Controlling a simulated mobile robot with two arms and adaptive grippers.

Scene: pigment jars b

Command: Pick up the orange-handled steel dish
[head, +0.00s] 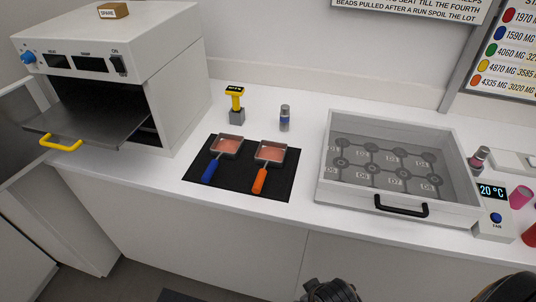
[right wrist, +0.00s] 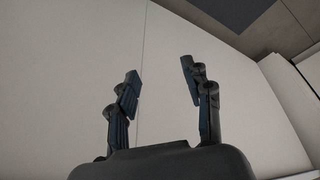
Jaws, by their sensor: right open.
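The orange-handled steel dish (head: 270,153) is a small square pan with salmon-coloured contents. In the head view it sits on the right half of a black mat (head: 235,192), its orange handle pointing to the front edge of the counter. A matching dish with a blue handle (head: 227,146) sits just left of it on the mat. My right gripper (right wrist: 160,68) is open and empty in the right wrist view, with only plain cabinet fronts and floor beyond its fingers. No dish shows in that view. My left gripper is not identifiable in either view.
An oven (head: 115,75) with an open door stands left. A yellow-topped device (head: 236,103) and a small jar (head: 285,118) stand behind the mat. A large tray with a black handle (head: 448,211) stands right. Bare counter surrounds the mat.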

